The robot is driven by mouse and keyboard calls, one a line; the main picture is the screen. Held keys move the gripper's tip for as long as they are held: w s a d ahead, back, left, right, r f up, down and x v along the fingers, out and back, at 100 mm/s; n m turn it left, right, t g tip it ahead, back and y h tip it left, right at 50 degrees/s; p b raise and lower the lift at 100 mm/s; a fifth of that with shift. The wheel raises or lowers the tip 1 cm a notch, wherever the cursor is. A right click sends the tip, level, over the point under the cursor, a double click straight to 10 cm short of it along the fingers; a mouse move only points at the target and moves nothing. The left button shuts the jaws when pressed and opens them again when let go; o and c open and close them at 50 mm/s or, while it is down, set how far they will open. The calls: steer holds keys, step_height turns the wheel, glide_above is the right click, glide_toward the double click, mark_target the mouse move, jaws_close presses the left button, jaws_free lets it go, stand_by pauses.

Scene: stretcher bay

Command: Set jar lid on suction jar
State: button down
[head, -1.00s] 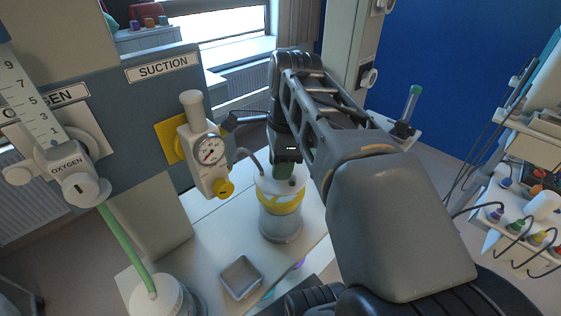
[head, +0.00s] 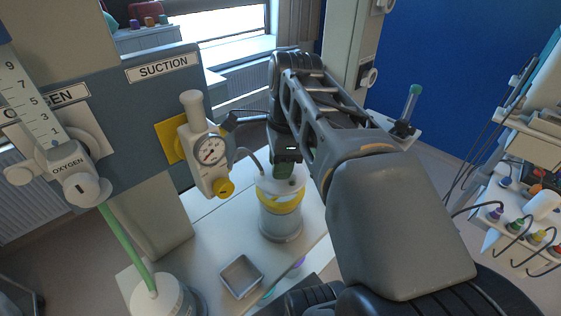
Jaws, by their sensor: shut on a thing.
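The suction jar (head: 281,224), a clear-grey cylinder with a yellow band near its top, stands upright on the white shelf. The white jar lid (head: 268,184) is at the jar's mouth, roughly level and in line with it. Whether it is fully seated or slightly above the rim, I cannot tell. My gripper (head: 285,170) points down from above and is shut on the lid. Its fingers and the lid's middle are partly hidden by my wrist.
A suction regulator with a round gauge (head: 210,151) is on the wall to the left, its thin tube running towards the lid. An empty grey square tray (head: 241,277) lies front left of the jar. A white oxygen bottle (head: 163,301) stands further left. A cart (head: 528,205) is at right.

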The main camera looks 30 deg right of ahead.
steer(key=shift+f+b, duration=1.15)
steer(key=shift+f, duration=0.45)
stand_by(1.9)
steer(key=c, duration=0.8)
jaws_free()
steer(key=shift+o, duration=0.7)
steer(key=o, duration=0.4)
steer(key=shift+r, duration=0.15)
steer(key=shift+s+d+r+p, duration=0.1)
steer(key=shift+d+r+p, duration=0.05)
steer(key=shift+r+p, duration=1.15)
steer(key=shift+s+d+r+p, duration=0.1)
steer(key=shift+r+p, duration=1.05)
steer(key=shift+r, duration=0.3)
steer(key=shift+d+r+p, duration=0.15)
steer(key=shift+r+p, duration=1.05)
steer(key=shift+r, duration=0.15)
